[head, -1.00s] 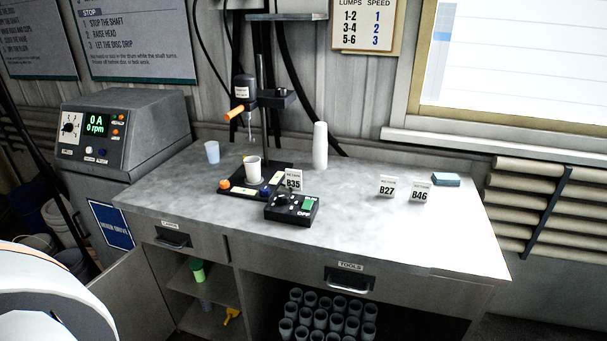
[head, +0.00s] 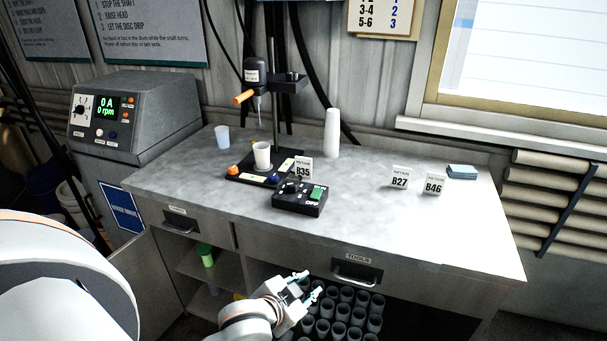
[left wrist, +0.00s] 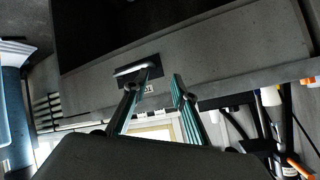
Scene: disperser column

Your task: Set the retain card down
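Three white retain cards stand upright on the grey bench (head: 370,228): card B35 (head: 303,171) behind the control box, card B27 (head: 400,178), and card B46 (head: 433,185) just right of B27. My left gripper (head: 311,282) is low in front of the bench, below the drawer fronts and apart from every card. Its two fingers are spread with nothing between them. The left wrist view also shows the open fingers (left wrist: 165,76), with a drawer handle beyond them. My right gripper is not in view.
A black control box (head: 300,198) and a mixer stand with a white cup (head: 262,155) occupy the bench's left middle. Stacked cups (head: 332,133) stand behind. A blue pad (head: 462,172) lies at the right. Several grey cups (head: 345,315) fill the shelf below. The bench's front right is clear.

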